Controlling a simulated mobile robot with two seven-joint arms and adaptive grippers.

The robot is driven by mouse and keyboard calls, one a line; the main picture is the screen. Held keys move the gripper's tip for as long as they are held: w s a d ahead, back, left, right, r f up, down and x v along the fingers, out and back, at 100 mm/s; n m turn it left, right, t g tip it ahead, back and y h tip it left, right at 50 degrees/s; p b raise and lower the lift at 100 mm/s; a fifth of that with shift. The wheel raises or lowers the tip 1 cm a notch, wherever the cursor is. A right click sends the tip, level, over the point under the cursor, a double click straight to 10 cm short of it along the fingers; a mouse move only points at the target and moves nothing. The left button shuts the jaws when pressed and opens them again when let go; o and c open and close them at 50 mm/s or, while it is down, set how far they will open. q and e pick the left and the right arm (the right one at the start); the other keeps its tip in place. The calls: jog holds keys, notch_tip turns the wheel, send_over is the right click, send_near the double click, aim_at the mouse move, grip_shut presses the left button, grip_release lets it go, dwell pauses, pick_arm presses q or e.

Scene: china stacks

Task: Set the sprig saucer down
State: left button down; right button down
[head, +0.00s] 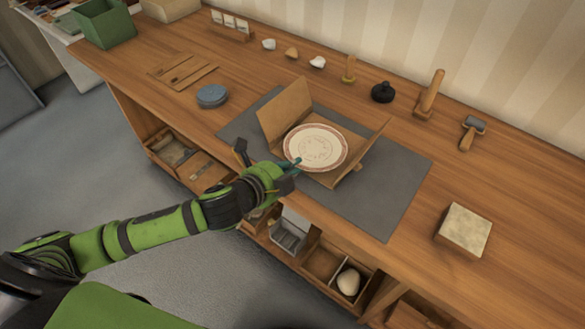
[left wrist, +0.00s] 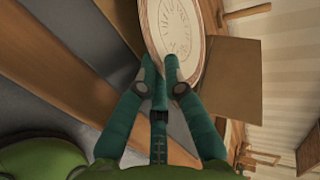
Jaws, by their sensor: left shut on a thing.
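The sprig saucer (head: 316,146) is a cream plate with a reddish patterned rim and a faint sprig design. In the head view it lies over an open cardboard box or folder (head: 285,110) on a grey mat (head: 385,205). My left gripper (head: 296,164) is shut on the saucer's near left rim. The left wrist view shows the saucer (left wrist: 172,40) at the tips of the teal fingers (left wrist: 158,70). I cannot tell whether the saucer touches the cardboard under it. My right gripper is not in view.
A blue-grey round tin (head: 211,96) and flat wooden pieces (head: 182,70) lie left of the mat. A black knob-like tool (head: 382,92), a mallet (head: 429,95) and a hammer (head: 472,132) line the back. A pale block (head: 463,231) sits at right. Open shelves lie below the bench edge.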

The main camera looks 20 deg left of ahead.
pick_arm(q)
jog(key=shift+f, duration=0.6)
jog(key=c, duration=1.6)
grip_release()
jog(key=shift+c, duration=0.2)
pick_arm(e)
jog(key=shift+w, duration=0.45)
pick_arm(q)
jog(key=p+v, duration=0.1)
jog(key=v, duration=1.1)
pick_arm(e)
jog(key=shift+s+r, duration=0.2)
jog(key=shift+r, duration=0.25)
